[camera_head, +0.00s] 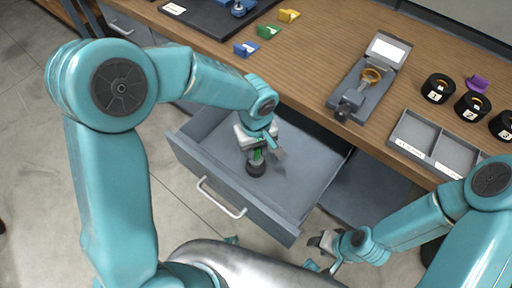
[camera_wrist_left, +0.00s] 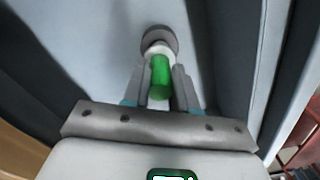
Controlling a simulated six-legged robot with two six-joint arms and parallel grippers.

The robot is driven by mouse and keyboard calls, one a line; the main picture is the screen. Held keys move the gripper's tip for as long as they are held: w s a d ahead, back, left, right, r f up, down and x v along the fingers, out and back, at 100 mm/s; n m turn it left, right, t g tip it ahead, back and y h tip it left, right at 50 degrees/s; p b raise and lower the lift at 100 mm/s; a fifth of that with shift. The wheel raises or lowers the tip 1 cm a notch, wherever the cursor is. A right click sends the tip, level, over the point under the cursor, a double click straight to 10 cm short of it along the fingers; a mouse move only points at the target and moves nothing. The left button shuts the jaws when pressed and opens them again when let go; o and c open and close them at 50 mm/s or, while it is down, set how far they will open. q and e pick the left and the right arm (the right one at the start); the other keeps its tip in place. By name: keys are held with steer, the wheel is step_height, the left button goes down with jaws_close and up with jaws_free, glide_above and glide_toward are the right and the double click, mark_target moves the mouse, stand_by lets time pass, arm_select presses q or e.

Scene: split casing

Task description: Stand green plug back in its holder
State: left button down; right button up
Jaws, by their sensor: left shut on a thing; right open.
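The green plug (camera_head: 258,156) is upright inside the open drawer (camera_head: 309,181). My left gripper (camera_head: 262,153) reaches down into the drawer and is shut on the plug. In the left wrist view the green plug (camera_wrist_left: 160,77) lies between my left gripper's two fingers (camera_wrist_left: 160,85). A dark round piece (camera_head: 256,169) is at the plug's lower end; I cannot tell if it is part of the plug or a holder under it. My right gripper (camera_head: 319,242) is open and empty, low at the front right, outside the drawer.
The wooden table (camera_head: 310,58) bears blue (camera_head: 246,49), green (camera_head: 268,32) and yellow (camera_head: 288,16) small stands, a grey fixture with an orange ring (camera_head: 371,76), a two-compartment tray (camera_head: 397,143), black numbered cups (camera_head: 437,88) and a purple piece (camera_head: 478,83). The drawer floor around the plug is bare.

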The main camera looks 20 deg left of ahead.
arm_select(q)
steer(key=shift+f+b, duration=1.6)
steer(key=shift+b, duration=0.05)
stand_by(0.5)
steer(key=c, duration=0.8)
jaws_free()
steer(key=shift+r, duration=0.15)
steer(key=shift+r+p, duration=2.7)
steer(key=shift+r, duration=1.2)
